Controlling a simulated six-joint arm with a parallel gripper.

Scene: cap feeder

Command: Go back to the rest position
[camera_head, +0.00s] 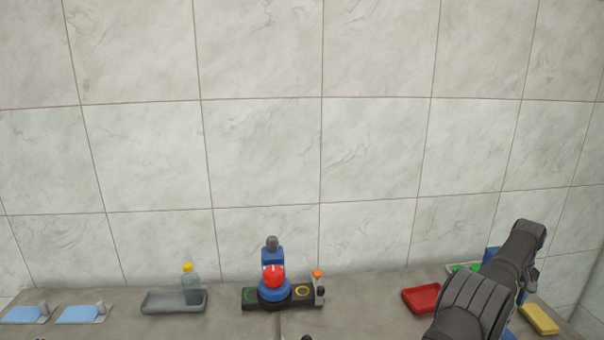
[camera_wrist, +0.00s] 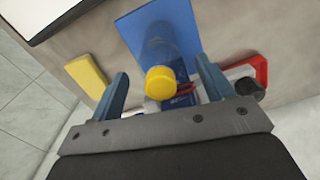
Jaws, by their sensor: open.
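My gripper (camera_wrist: 161,67) is open in the wrist view, with its two blue-grey fingers spread apart. Between and beyond the fingers is a clear bottle (camera_wrist: 158,48) with a yellow cap (camera_wrist: 161,80). I cannot tell whether either finger touches it. A blue flat panel (camera_wrist: 184,22) lies behind the bottle. In the head view my dark arm (camera_head: 490,290) reaches over the right end of the counter.
Two light-blue plates lie at left. A tiled wall stands behind.

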